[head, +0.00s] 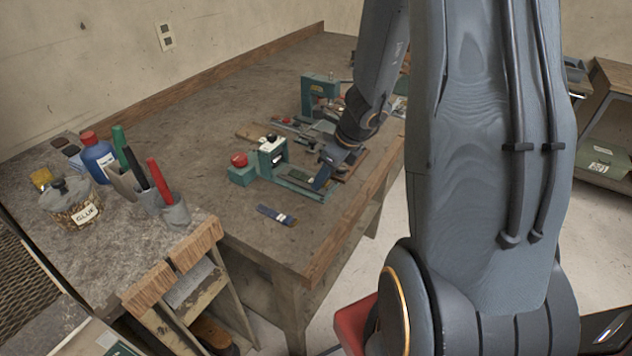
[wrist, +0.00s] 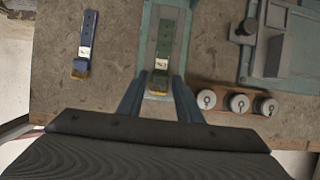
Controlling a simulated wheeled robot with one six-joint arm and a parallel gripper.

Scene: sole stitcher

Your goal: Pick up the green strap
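The green strap (wrist: 165,45) lies lengthwise on a teal base plate (wrist: 147,22) in the wrist view. It has a pale label and a yellowish near end. My gripper (wrist: 159,80) is open, with one finger on each side of the strap's near end and visible gaps between. Whether the fingers are level with the strap or above it I cannot tell. In the head view my gripper (head: 322,182) is low over the right end of the small teal stitching machine (head: 272,157), and the strap shows only as a small dark green strip.
A blue strap (head: 276,215) lies on the bench (head: 225,130), also left in the wrist view (wrist: 86,45). White spools (wrist: 238,103) sit in a wooden holder at right. A larger teal machine (head: 318,88) stands behind. Bottles and tools crowd the left side table.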

